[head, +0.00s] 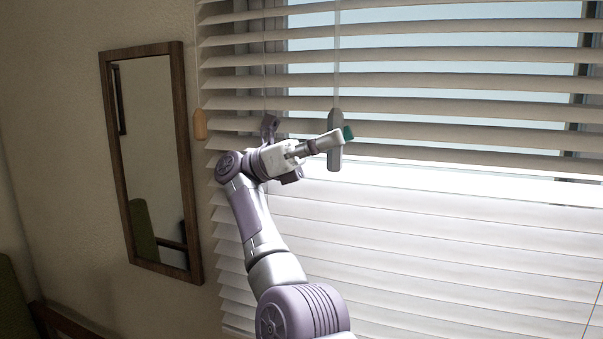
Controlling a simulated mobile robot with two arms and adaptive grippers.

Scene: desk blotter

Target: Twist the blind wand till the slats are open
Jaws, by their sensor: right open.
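The blind wand (336,60) is a thin pale rod hanging in front of the slats, with a grey handle (335,162) at its lower end. My right gripper (346,134) is open, with a teal pad at its fingertip, and lies across the handle in this view. It covers part of the handle; I cannot tell whether it touches it. The blind's slats (430,86) show gaps with bluish window glass in the upper part. Lower down, the slats (430,245) look bright white with no glass visible between them. My left gripper is not in view.
A wooden-framed mirror (189,200) hangs on the beige wall (60,90) left of the blind. A small orange-tan cord pull (200,124) hangs by the blind's left edge. The space right of the handle, in front of the slats, is clear.

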